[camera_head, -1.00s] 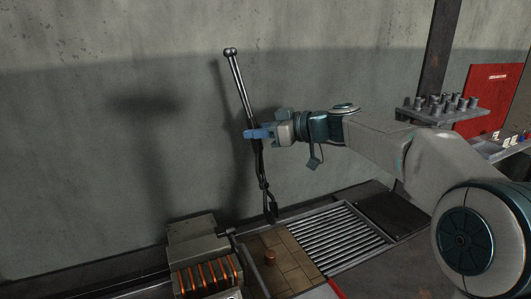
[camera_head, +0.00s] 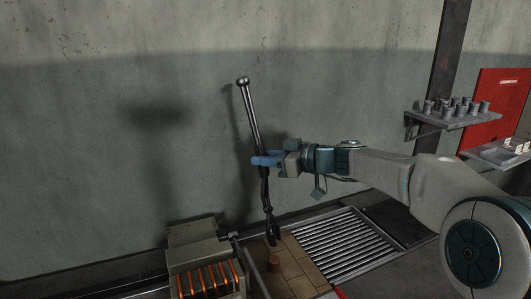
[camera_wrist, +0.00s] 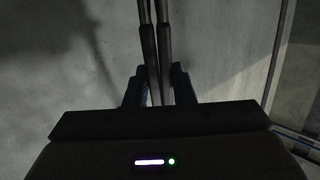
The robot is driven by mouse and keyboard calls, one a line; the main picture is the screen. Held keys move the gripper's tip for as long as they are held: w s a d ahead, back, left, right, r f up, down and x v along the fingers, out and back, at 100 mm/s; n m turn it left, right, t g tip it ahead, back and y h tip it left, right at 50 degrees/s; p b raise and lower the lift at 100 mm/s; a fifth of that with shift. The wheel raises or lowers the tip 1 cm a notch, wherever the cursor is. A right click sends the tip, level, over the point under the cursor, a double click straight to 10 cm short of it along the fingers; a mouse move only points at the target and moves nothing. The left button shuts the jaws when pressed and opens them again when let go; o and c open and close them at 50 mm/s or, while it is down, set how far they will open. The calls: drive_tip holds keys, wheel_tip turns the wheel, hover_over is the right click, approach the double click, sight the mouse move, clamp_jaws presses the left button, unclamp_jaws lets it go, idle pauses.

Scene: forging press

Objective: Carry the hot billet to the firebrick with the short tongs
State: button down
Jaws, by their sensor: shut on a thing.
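My gripper (camera_head: 262,161) is shut on the dark metal short tongs (camera_head: 251,118). They hang nearly upright, slightly tilted, with the ball-ended handles up and the jaws down. In the wrist view, the two tong handles (camera_wrist: 155,50) run between my fingers.
A grey heater box with glowing orange bars (camera_head: 208,280) stands left of the firebrick. A metal grate (camera_head: 345,242) lies to its right, with a dark plate (camera_head: 398,222) beyond. A wall shelf (camera_head: 455,120) holds several grey cylinders, near a red board (camera_head: 500,95). The wall is close behind.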

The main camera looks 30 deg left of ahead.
sight(267, 169)
wheel_tip(267, 169, down, 2)
drive_tip(key=shift+f, duration=0.15)
drive_tip(key=shift+f+b, duration=0.4)
drive_tip(key=shift+b, duration=0.85)
drive_tip(key=c, duration=1.6)
unclamp_jaws()
drive_tip(key=o, duration=0.6)
drive_tip(key=shift+c, duration=0.2)
drive_tip(key=shift+f+b, duration=0.15)
drive_tip(key=shift+b, duration=0.35)
drive_tip(key=shift+t+b, duration=0.3)
drive_tip(key=shift+b, duration=0.1)
